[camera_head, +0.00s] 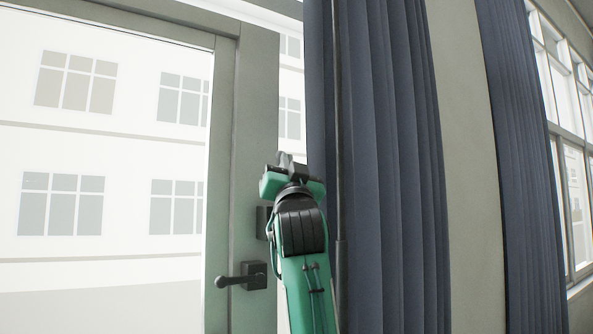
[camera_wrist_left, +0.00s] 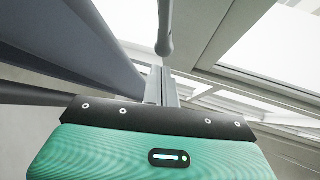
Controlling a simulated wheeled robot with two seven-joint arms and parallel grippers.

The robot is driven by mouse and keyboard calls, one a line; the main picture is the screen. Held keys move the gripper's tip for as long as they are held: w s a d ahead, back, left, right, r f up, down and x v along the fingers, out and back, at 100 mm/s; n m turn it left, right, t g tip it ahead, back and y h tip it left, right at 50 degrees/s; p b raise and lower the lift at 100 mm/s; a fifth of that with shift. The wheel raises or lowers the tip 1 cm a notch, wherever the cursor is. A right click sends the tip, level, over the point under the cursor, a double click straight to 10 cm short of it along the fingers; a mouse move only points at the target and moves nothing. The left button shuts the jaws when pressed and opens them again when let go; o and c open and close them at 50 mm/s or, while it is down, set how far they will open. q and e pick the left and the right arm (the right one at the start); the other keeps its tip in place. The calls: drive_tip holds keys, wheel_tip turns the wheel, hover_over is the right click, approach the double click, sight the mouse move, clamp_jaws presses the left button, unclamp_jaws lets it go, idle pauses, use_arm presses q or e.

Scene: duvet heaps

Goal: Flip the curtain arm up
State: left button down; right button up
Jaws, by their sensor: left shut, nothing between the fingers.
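A thin dark rod (camera_head: 338,130) runs upright along the left edge of the blue curtain (camera_head: 385,170) in the head view; it looks like the curtain arm, and it thickens lower down. My left gripper (camera_head: 284,159) is raised in front of the door frame, just left of the rod and apart from it in the picture. It is shut and empty. In the left wrist view, its narrow grey fingers (camera_wrist_left: 161,86) show beyond the green housing. A grey rod with a rounded end (camera_wrist_left: 165,30) shows above them; I cannot tell whether they touch. My right gripper is out of view.
A glazed door with a grey-green frame (camera_head: 258,70) stands at the left. Its dark handle (camera_head: 254,275) is below and left of my gripper. A second blue curtain (camera_head: 522,170) and a window (camera_head: 570,150) are at the right, past bare wall (camera_head: 462,150).

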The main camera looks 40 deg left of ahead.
use_arm(q)
drive_tip(key=shift+w+a+r, duration=0.3)
drive_tip(key=shift+a+r, duration=0.45)
drive_tip(key=shift+a, duration=0.1)
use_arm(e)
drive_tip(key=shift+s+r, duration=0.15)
